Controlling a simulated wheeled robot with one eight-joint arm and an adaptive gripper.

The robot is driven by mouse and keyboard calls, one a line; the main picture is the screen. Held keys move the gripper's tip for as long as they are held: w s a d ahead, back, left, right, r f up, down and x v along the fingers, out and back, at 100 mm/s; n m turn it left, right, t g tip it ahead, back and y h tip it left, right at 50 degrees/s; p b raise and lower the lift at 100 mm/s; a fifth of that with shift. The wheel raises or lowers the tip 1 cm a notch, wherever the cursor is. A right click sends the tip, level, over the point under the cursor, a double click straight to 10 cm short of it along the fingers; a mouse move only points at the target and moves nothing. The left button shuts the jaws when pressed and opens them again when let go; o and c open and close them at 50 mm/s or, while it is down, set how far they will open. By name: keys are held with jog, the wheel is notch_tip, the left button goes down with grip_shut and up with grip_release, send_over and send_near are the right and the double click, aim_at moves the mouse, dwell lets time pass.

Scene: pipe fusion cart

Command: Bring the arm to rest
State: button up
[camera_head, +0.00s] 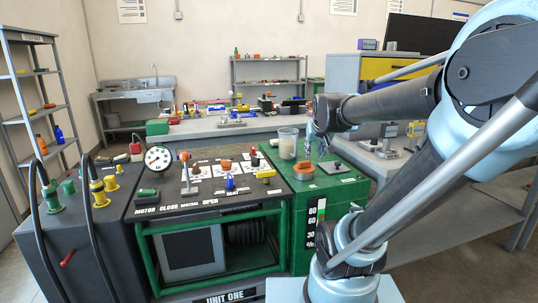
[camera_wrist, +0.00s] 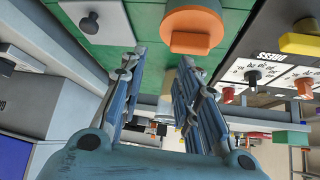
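My arm reaches in from the right in the head view, and my gripper (camera_head: 316,140) hangs above the back of the green cabinet (camera_head: 330,187). In the wrist view my gripper (camera_wrist: 158,78) has its two blue fingers apart, with no object clearly held between them. The cabinet's green top (camera_wrist: 145,22) shows above the fingers there, with an orange-rimmed round knob (camera_wrist: 192,28) close by. A clear beaker (camera_head: 288,142) stands just left of my gripper in the head view. I cannot tell whether they touch.
The control panel (camera_head: 207,187) with levers and coloured knobs lies left of the cabinet. A round gauge (camera_head: 158,158) and black hoses (camera_head: 95,215) stand farther left. A cluttered bench (camera_head: 215,128) runs behind. A yellow-fronted cabinet (camera_head: 385,68) stands at the back right.

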jog(key=shift+g, duration=0.5)
jog(key=s+f, duration=0.1)
jog(key=s, duration=0.1)
jog(key=s+d+f, duration=0.1)
jog(key=s+f, duration=0.1)
jog(key=s, duration=0.1)
jog(key=s+f, duration=0.2)
jog(key=shift+s+d, duration=0.2)
jog(key=s+f+g, duration=0.4)
jog(key=s+f, duration=0.6)
jog(key=s, duration=0.5)
jog(key=shift+f+g, duration=0.4)
jog(key=shift+w+d+f, duration=0.15)
jog(key=shift+w+d, duration=0.15)
jog(key=shift+w, duration=0.1)
